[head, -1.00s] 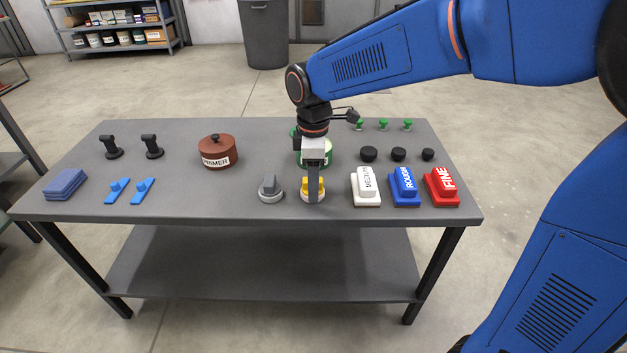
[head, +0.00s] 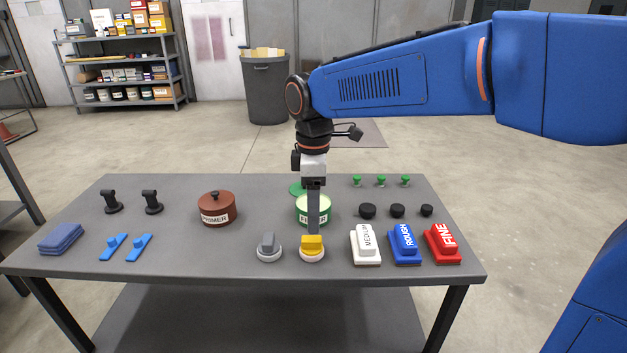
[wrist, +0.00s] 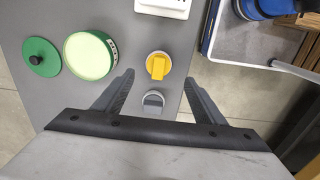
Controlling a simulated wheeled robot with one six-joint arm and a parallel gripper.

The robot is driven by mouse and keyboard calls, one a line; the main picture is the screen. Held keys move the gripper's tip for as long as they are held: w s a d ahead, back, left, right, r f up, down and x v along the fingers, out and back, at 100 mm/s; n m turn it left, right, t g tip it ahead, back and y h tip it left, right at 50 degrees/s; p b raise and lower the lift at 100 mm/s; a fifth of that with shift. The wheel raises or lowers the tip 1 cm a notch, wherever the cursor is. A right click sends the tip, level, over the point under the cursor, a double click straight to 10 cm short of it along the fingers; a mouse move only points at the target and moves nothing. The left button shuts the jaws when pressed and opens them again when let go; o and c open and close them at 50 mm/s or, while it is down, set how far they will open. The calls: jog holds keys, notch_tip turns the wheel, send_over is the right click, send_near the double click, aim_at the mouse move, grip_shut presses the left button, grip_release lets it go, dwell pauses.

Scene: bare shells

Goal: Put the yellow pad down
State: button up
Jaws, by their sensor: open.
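The yellow pad (head: 312,243), a yellow grip on a round white base, sits upright on the grey table (head: 170,255) near its front edge. It also shows in the wrist view (wrist: 158,66). My gripper (head: 313,233) is directly above it in the head view, fingers pointing down. In the wrist view my gripper (wrist: 159,77) has its two fingers wide apart with nothing held between them. A similar grey pad (head: 269,246) stands just left of the yellow one.
An open green tin (head: 301,212) stands behind the yellow pad, its green lid (wrist: 40,57) beside it. White (head: 365,246), blue (head: 404,245) and red (head: 442,245) blocks stand to the right. A lidded primer tin (head: 216,211) is left. Front table between the blue tools (head: 138,247) and grey pad is clear.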

notch_tip(320, 180, up, 8)
jog(key=shift+f, duration=0.2)
jog(key=s+d+f+m+t, duration=0.1)
jog(key=s+d+f+m, duration=0.1)
jog(key=s+d+m, duration=0.5)
jog(key=s+d+f+m+t, duration=0.1)
jog(key=s+d+f+m, duration=0.1)
jog(key=d, duration=0.9)
jog(key=s+d+f+m+t, duration=0.2)
jog(key=s+d+f+m, duration=0.6)
jog(key=s+d+f, duration=0.1)
jog(key=shift+s+f+m+t, duration=0.3)
jog(key=shift+s+f+t, duration=0.15)
jog(key=shift+s, duration=0.75)
jog(key=shift+o, duration=0.5)
